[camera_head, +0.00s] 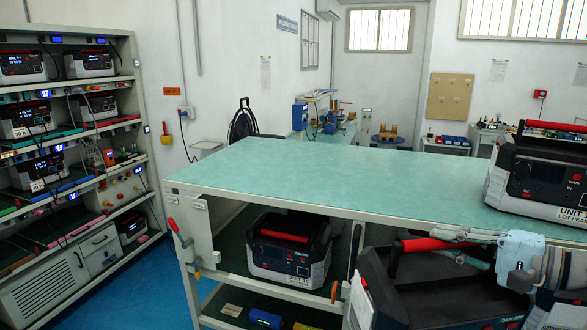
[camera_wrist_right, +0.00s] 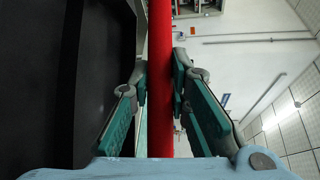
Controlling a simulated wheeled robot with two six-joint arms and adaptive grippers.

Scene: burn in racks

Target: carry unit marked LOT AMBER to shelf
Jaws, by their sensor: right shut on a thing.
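My right gripper (camera_head: 468,238) is shut on the red handle (camera_head: 425,244) of a black and grey power unit (camera_head: 425,290) at the lower right of the head view. In the right wrist view the handle (camera_wrist_right: 160,70) runs between the teal-padded fingers (camera_wrist_right: 160,90), and the unit's dark body (camera_wrist_right: 100,80) fills the left side. The held unit's lot marking is not visible. Another unit (camera_head: 540,175), labelled LOT PEA… with the end cut off, stands on the green bench at the right. My left gripper is not in view.
The green-topped bench (camera_head: 330,180) is clear over its left and middle. A unit (camera_head: 290,250) sits on the shelf below it. A rack (camera_head: 75,140) with several units stands at the left, with blue floor (camera_head: 145,285) between rack and bench.

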